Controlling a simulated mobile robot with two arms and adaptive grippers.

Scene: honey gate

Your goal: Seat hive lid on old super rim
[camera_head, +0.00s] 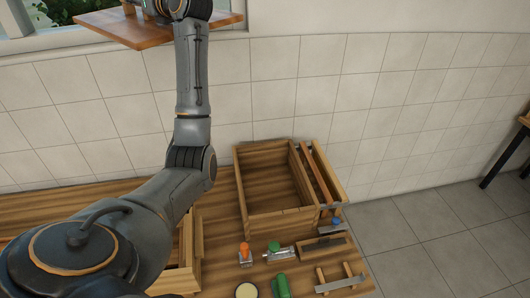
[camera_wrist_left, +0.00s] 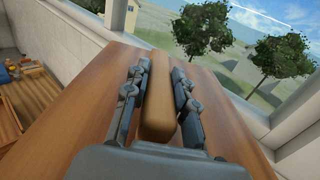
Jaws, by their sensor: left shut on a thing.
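My left gripper (camera_wrist_left: 157,95) is shut on the wooden handle (camera_wrist_left: 158,110) of the hive lid, a flat brown board (camera_wrist_left: 215,110). In the head view the lid (camera_head: 120,27) is held high at the upper left, near the window and well above the table, and looks slightly tilted. The gripper is partly cut off at the top edge there. An open, empty wooden box (camera_head: 243,190), probably a super, stands on the table below. Another wooden box (camera_head: 187,245) is mostly hidden behind my left arm. I cannot tell which one is the old super. My right gripper is out of view.
Several small items stand at the table's front, among them an orange-topped one (camera_head: 244,255), a green one (camera_head: 281,287) and a round pale-topped one (camera_head: 246,290). A tiled wall (camera_head: 300,85) runs behind. The window (camera_wrist_left: 255,50) is close to the lid.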

